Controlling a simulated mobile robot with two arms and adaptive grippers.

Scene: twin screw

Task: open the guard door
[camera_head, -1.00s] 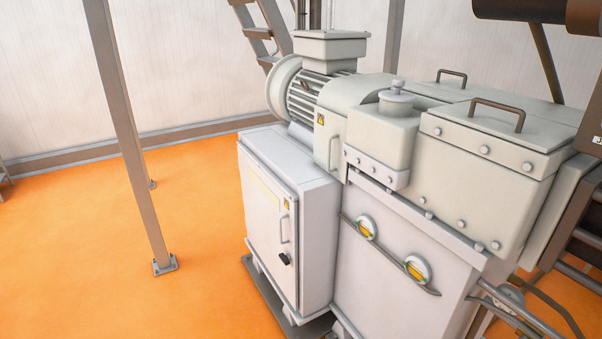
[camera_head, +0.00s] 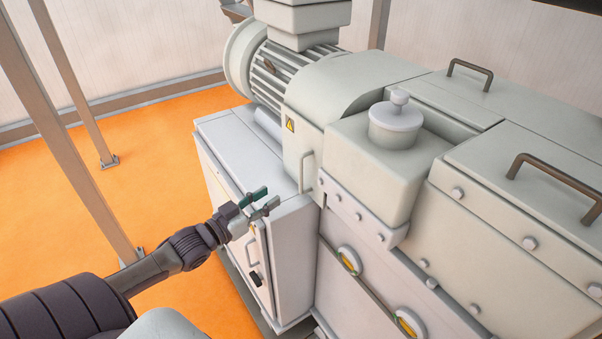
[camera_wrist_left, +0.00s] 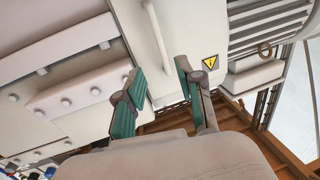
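The guard door (camera_head: 297,140) appears to be the pale panel beside the motor, with a yellow warning sign and an upright bar handle (camera_head: 307,172). It looks shut. In the left wrist view the handle (camera_wrist_left: 156,35) lies beyond the fingertips, and the sign (camera_wrist_left: 210,62) is to its right. My left gripper (camera_head: 266,199) is to the left of the handle in the head view, above the grey cabinet. It is open and empty; its teal-padded fingers (camera_wrist_left: 161,83) stand apart in the left wrist view. It does not appear to touch the handle. My right gripper is not in view.
The grey cabinet (camera_head: 298,258) with its own handle stands below my left gripper. The finned motor (camera_head: 290,75) is behind the door panel. A capped housing (camera_head: 395,125) bulges out to the right. Metal posts (camera_head: 55,120) stand at left on the orange floor.

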